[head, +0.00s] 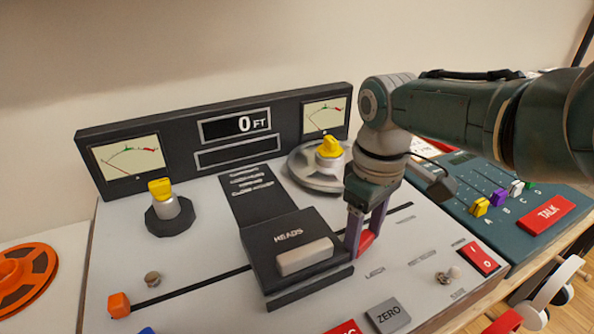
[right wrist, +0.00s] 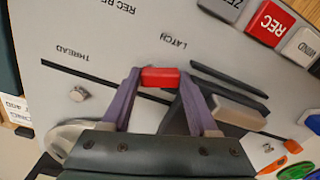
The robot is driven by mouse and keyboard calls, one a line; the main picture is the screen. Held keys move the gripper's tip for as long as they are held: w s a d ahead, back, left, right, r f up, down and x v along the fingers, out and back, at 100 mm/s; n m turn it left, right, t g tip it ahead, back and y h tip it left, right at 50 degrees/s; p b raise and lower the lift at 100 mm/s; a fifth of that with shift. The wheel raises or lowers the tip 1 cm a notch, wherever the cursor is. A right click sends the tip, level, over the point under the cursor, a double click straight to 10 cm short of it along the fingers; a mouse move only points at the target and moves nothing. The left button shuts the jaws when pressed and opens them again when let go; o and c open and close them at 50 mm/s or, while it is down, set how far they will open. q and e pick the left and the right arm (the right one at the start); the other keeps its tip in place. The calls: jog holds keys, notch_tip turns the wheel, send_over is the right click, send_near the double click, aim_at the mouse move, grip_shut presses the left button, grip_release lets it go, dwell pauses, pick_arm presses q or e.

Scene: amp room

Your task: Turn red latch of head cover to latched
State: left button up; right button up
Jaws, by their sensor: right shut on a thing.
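The red latch (head: 366,241) sits at the right side of the dark head cover (head: 262,247), which is marked HEADS and has a beige handle (head: 305,257). My right gripper (head: 361,243) reaches down from the right with its purple fingers at the latch. In the right wrist view the red latch (right wrist: 160,77) lies between the two fingertips (right wrist: 161,81), and the gripper is shut on it. The lower part of the latch is hidden. The head cover appears lowered onto the deck. My left gripper is not in view.
A ZERO button (head: 388,315) and a red rocker switch (head: 480,257) lie in front and right. A mixer (head: 525,195) stands at right.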

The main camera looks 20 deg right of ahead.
jog(key=shift+m, duration=0.7)
jog(key=shift+w+m, duration=0.3)
jog(key=shift+m, duration=0.6)
jog(key=shift+c, duration=0.2)
jog(key=o, duration=1.2)
jog(key=shift+w, duration=0.1)
jog(key=shift+o, duration=1)
jog(key=shift+r, duration=0.1)
